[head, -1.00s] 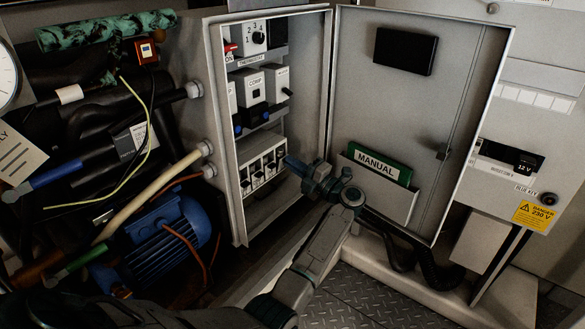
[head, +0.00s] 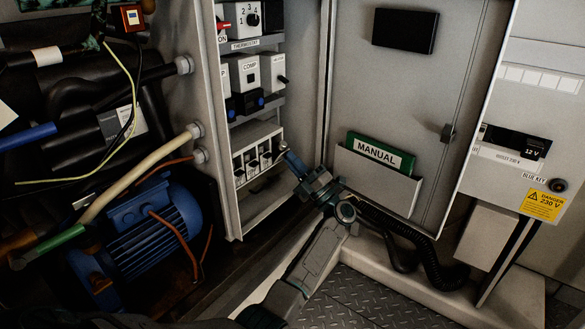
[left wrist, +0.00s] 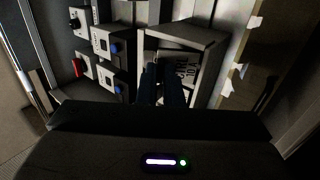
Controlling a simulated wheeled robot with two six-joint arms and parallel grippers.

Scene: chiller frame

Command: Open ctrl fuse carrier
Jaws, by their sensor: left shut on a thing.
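The fuse block (head: 258,139) is a pale box low in the open cabinet, with several white fuse carriers (head: 252,166) in a row on its front. Their small labels are too blurred in the head view to tell which is ctrl. My left gripper (head: 287,156) is at the right end of the block, shut on a fuse carrier there. The carrier itself is hidden by the fingers. In the left wrist view my dark fingers (left wrist: 163,84) reach to the front of the block (left wrist: 186,36), beside partly covered lettering. My right gripper is not in view.
Above the block are a COMP switch module (head: 245,75) and a thermostat dial (head: 247,18). The open cabinet door (head: 395,90) with its MANUAL pocket (head: 376,186) stands right of my arm. A blue motor (head: 140,237) and hoses lie left.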

